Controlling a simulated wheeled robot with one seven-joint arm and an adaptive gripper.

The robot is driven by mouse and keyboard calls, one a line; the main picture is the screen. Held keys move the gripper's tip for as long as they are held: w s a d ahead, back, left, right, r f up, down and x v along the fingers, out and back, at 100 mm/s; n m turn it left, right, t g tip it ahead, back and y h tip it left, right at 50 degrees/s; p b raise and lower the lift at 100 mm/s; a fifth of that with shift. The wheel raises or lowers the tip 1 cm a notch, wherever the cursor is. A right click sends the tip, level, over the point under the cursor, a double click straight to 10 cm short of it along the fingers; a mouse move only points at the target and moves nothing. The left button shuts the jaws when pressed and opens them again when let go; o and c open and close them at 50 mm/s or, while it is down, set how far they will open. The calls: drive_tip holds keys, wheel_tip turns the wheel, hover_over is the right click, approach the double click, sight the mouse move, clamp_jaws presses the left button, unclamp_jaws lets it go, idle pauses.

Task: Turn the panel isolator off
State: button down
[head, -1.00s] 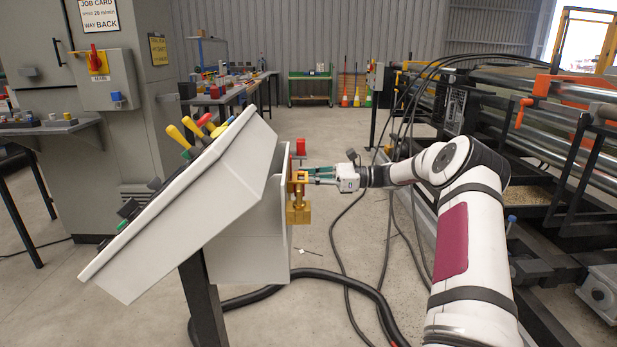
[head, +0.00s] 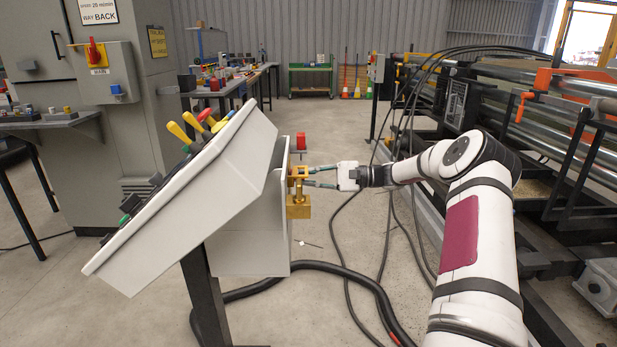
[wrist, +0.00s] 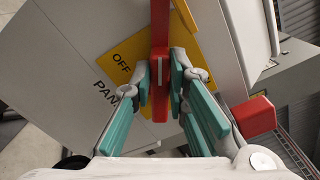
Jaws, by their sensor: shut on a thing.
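The panel isolator shows in the wrist view as a yellow plate (wrist: 130,50) on the grey panel box, with a red handle (wrist: 160,60) across it. The word OFF is left of the handle, and part of the word PANEL shows on the box. My gripper (wrist: 160,85) has its teal-padded fingers on both sides of the handle and is shut on it. In the head view my gripper (head: 311,176) reaches the right side of the console (head: 230,165) from the right. The handle is mostly hidden there. A brass-coloured block (head: 298,208) hangs just below the fingers.
A red block (wrist: 255,116) is close right of my fingers; it also shows above them in the head view (head: 300,140). Black cables (head: 345,225) run over the floor. Rollers and machinery (head: 560,115) stand right. A cabinet with a red MAIN switch (head: 95,55) stands left.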

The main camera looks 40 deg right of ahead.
drive_tip(key=n+b, duration=0.1)
drive_tip(key=n, duration=0.2)
drive_tip(key=f+n+b, duration=0.1)
drive_tip(key=n, duration=0.2)
drive_tip(key=shift+s+f, duration=0.1)
drive_tip(key=shift+s, duration=0.05)
idle(0.4)
drive_tip(key=c, duration=1.6)
unclamp_jaws()
drive_tip(key=shift+o, duration=0.2)
drive_tip(key=v, duration=1.2)
